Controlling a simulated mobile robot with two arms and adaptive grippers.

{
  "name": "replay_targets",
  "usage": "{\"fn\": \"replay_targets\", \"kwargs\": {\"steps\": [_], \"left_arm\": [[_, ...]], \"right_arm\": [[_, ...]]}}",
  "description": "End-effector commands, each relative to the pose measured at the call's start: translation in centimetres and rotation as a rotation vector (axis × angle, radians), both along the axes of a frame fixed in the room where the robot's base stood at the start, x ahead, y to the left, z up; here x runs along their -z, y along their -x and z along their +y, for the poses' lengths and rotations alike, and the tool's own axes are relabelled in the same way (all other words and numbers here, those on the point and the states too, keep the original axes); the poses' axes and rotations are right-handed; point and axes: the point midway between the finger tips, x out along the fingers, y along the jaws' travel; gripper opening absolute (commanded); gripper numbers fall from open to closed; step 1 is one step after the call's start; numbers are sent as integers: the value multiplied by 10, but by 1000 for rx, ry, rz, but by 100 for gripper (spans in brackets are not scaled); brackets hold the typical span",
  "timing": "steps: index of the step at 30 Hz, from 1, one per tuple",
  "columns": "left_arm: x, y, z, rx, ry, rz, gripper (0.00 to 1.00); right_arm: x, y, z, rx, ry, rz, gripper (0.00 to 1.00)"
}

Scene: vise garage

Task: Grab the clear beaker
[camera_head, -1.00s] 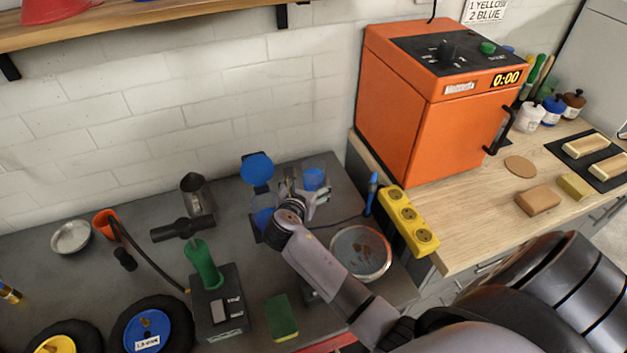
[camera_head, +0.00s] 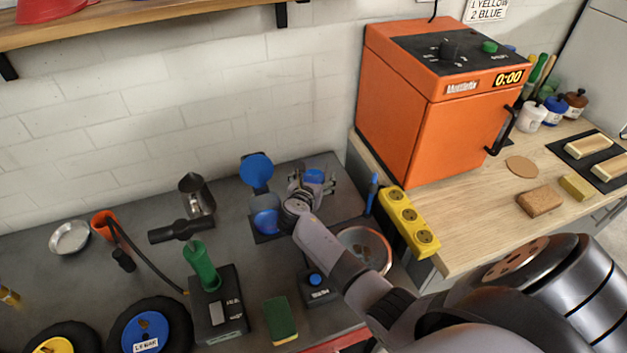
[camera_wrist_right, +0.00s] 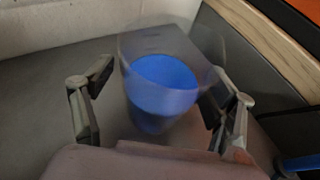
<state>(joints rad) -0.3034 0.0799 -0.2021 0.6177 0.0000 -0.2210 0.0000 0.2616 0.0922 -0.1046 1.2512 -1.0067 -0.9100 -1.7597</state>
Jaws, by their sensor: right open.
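The clear beaker (camera_wrist_right: 158,100) holds blue liquid and stands upright on the dark bench near the wall. In the head view its blue contents (camera_head: 314,176) show just behind my right gripper (camera_head: 313,186). In the right wrist view the open fingers of my right gripper (camera_wrist_right: 160,105) are on either side of the beaker, the right finger close to its wall or touching it; I cannot tell which. The beaker's lower part is partly hidden by the gripper body. My left gripper is not in view.
A blue round-topped device (camera_head: 257,168) stands just left of the gripper. A metal dish (camera_head: 374,247), a yellow power strip (camera_head: 408,221) and a blue-handled tool (camera_head: 371,192) lie to the right. The orange oven (camera_head: 437,110) stands on the wooden counter. A sponge (camera_head: 281,320) lies in front.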

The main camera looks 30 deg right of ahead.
Motion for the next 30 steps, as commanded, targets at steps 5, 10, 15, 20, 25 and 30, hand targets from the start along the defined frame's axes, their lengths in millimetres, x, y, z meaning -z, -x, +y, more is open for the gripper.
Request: {"fn": "replay_targets", "kwargs": {"steps": [5, 10, 15, 20, 25, 30], "left_arm": [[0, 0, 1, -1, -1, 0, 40], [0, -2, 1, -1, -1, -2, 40], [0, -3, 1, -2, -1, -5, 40], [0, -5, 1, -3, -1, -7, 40], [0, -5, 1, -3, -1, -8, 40], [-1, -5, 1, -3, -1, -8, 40]], "right_arm": [[0, 0, 0, 0, 0, 0, 70], [0, 0, 0, 0, 0, 1, 59], [0, 0, 1, 0, 0, 1, 47], [0, 0, 1, 0, -1, 1, 37], [0, 0, 1, 0, -1, 1, 25], [-1, 0, 1, -1, 1, -1, 18]]}}
